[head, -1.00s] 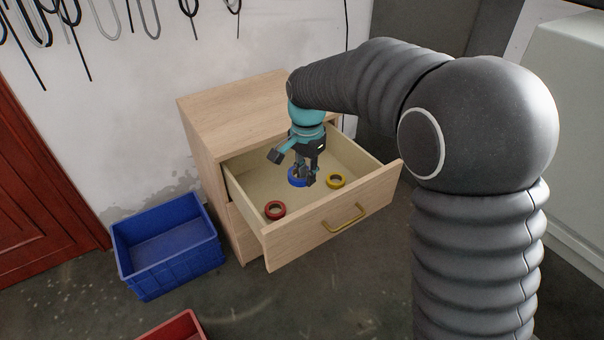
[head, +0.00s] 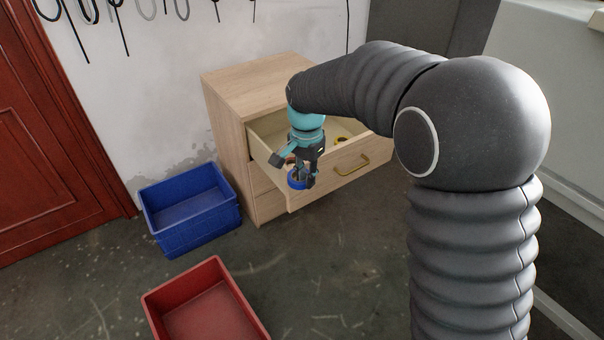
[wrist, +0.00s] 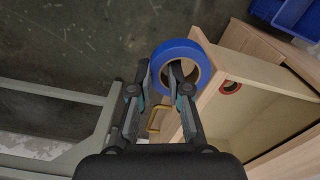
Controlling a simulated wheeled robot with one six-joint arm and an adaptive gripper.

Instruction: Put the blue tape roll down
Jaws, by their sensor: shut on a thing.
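The blue tape roll (head: 297,181) is in my gripper (head: 297,182), in front of the open drawer (head: 345,174) in the head view. In the wrist view the blue tape roll (wrist: 187,50) sits at the fingertips of my gripper (wrist: 172,76). One finger reaches into the ring and the other is at its outside. The roll is beside the drawer's front edge and overlaps it in the picture. I cannot tell its height over the floor.
A blue crate (head: 190,228) stands on the floor left of the cabinet (head: 232,125). A red crate (head: 240,300) is nearer to me. A yellow roll (head: 340,140) and a red roll (wrist: 231,87) lie in the drawer. Floor is clear right of the red crate.

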